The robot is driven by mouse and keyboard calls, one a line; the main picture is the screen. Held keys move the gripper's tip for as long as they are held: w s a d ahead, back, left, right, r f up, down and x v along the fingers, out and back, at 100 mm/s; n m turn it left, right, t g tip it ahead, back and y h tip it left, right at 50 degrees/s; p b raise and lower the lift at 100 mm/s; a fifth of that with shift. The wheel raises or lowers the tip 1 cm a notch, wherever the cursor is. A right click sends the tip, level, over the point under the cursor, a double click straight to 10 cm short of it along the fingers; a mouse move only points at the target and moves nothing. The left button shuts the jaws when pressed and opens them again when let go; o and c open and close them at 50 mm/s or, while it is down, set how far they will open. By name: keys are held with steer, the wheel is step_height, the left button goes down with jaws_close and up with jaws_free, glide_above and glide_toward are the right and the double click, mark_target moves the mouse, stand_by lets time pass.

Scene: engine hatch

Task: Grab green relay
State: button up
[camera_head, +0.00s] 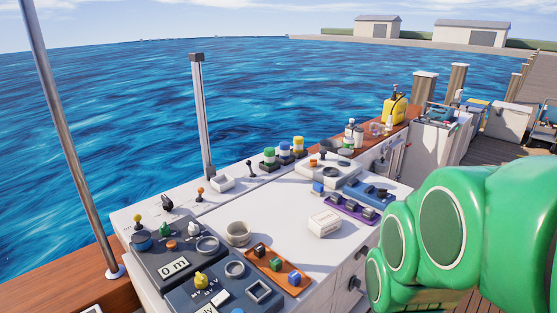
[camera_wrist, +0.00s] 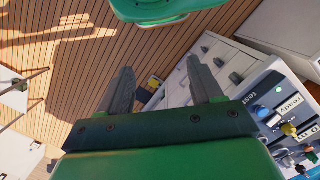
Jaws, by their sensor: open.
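A small green block (camera_head: 276,264), which looks like the green relay, sits in the middle of an orange tray (camera_head: 300,291) on the white worktop. A dark block (camera_head: 260,251) and a blue block (camera_head: 294,279) share the tray. My gripper (camera_wrist: 160,88) shows in the wrist view with its two grey fingers spread apart and nothing between them. It points down toward the wooden deck, away from the orange tray. The head view shows only my green arm links at the right, not the fingers. The green block is not visible in the wrist view.
Dark instrument panels (camera_head: 150,262) with knobs lie left of the orange tray. A beige cup (camera_head: 238,233), a white box (camera_head: 325,223) and a purple tray (camera_head: 349,210) stand nearby. The wrist view shows white drawers (camera_wrist: 230,65) and a control panel (camera_wrist: 275,100) at right.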

steer(key=w+a+f+m+y, duration=0.2)
steer(key=w+a+m+y, duration=0.25)
steer(key=w+a, duration=0.4)
steer(key=w+a+f+m+y, duration=0.2)
steer(key=w+a+m+y, duration=0.3)
steer(key=w, duration=0.6)
steer(key=m+t+y, duration=0.3)
steer(key=m+t, duration=0.4)
steer(key=m, duration=0.5)
glide_toward(278, 261)
steer(key=shift+s+a+r, duration=0.45)
steer(key=shift+a+r, duration=0.05)
steer(key=shift+a, duration=0.2)
steer(key=shift+w+d+f+m, duration=0.25)
steer(key=shift+w+f+m, duration=0.1)
steer(key=shift+m, duration=0.2)
steer(key=shift+w+f+x, duration=0.1)
steer(key=shift+x, duration=1.8)
steer(key=shift+w+f+x, duration=0.1)
steer(key=shift+f+x, duration=0.05)
steer(key=shift+x, duration=1.8)
steer(key=shift+d, duration=0.2)
steer(key=shift+c, duration=0.3)
jaws_close()
